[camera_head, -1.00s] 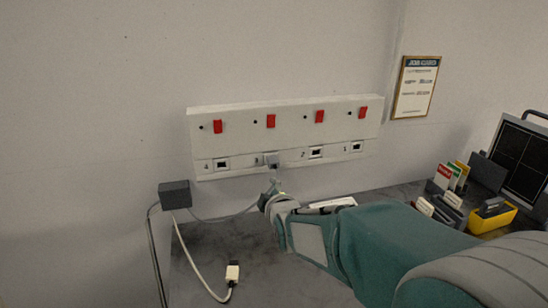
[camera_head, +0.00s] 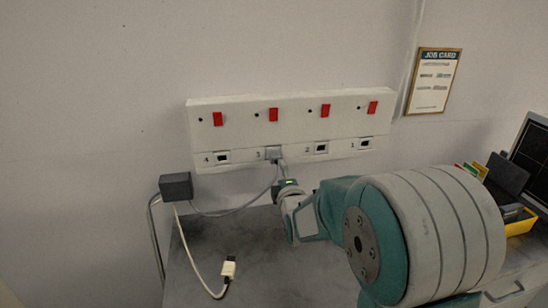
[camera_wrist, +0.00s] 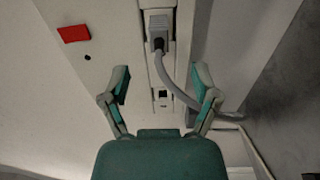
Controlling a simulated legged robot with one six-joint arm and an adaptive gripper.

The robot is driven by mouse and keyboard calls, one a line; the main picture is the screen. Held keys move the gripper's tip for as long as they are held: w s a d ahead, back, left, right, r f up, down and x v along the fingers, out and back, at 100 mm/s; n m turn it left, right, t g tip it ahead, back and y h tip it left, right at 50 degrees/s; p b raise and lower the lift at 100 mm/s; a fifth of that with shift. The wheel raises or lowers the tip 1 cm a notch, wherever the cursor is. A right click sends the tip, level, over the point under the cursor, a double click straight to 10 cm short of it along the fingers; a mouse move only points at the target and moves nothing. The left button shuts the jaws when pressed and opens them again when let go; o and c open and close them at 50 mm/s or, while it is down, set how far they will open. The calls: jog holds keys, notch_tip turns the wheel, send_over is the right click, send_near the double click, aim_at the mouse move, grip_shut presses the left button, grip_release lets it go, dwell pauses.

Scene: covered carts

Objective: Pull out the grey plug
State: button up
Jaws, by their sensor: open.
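The grey plug (camera_head: 273,153) sits in socket 3 of the white wall panel (camera_head: 235,137). In the wrist view the plug (camera_wrist: 157,26) shows at the top, seated in its socket, with a grey cable curving down and right. My gripper (camera_wrist: 161,78) is open and empty, its two fingers spread on either side of the panel strip below the plug. In the head view my gripper (camera_head: 284,172) is just below and slightly right of the plug; its fingertips are small and hard to make out there.
Sockets 4, 2 and 1 look empty; red switches line the panel. A dark box (camera_head: 176,187) on the left joins the grey cable and a white cable, whose pale connector (camera_head: 228,267) lies on the grey worktop (camera_head: 205,255). A yellow tray (camera_head: 521,223) and screen stand right.

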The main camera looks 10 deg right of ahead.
aim_at(275, 161)
jog(key=w, duration=0.7)
jog(key=shift+a, duration=0.15)
jog(key=shift+w, duration=0.85)
dwell(0.4)
grip_shut()
jog(key=shift+s, duration=0.2)
